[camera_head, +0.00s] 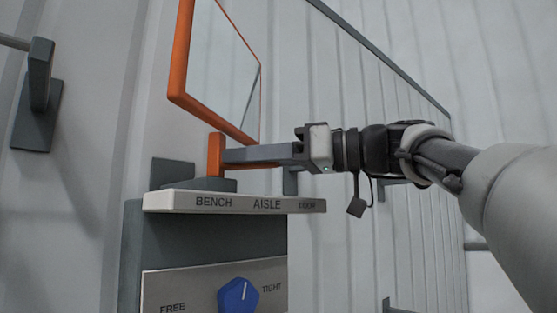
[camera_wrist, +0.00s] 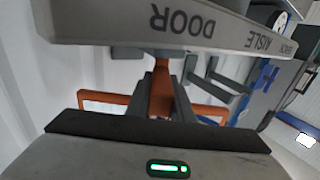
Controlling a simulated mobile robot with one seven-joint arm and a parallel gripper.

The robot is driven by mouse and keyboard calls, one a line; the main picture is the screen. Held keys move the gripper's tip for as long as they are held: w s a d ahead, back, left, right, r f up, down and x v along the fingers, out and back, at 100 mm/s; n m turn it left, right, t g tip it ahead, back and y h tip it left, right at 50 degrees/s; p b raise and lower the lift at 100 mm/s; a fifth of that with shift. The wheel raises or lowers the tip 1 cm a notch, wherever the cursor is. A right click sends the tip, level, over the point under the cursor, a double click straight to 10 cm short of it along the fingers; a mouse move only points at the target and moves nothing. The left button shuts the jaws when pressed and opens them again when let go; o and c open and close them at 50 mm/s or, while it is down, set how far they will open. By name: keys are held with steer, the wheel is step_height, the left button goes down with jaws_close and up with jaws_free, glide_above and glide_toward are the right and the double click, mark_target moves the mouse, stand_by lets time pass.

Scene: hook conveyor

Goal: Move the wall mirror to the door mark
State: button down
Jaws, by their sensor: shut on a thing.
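The wall mirror (camera_head: 225,65) has an orange frame and tilts above the label ledge in the head view. Its orange frame also shows low in the wrist view (camera_wrist: 208,112). My gripper (camera_head: 226,155) reaches in from the right and is shut on the mirror's orange stem (camera_head: 216,160), which shows between the fingers in the wrist view (camera_wrist: 163,88). The pale ledge (camera_head: 160,201) reads BENCH, AISLE, DOOR from left to right. The DOOR mark (camera_head: 307,205) is at its right end; it appears upside down above the stem in the wrist view (camera_wrist: 182,20). The mirror's exact setting is unclear.
Below the ledge, a panel (camera_head: 185,285) carries a blue knob (camera_head: 238,296) between FREE and TIGHT, its white line pointing up and slightly right. A dark bracket (camera_head: 38,100) with a rod stands on the wall at left. Ribbed wall lies behind my arm.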

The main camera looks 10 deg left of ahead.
steer(key=c, duration=1.6)
jaws_free()
steer(key=shift+o, duration=0.2)
steer(key=s+d, duration=0.3)
steer(key=d, duration=1.4)
steer(key=shift+p, duration=0.3)
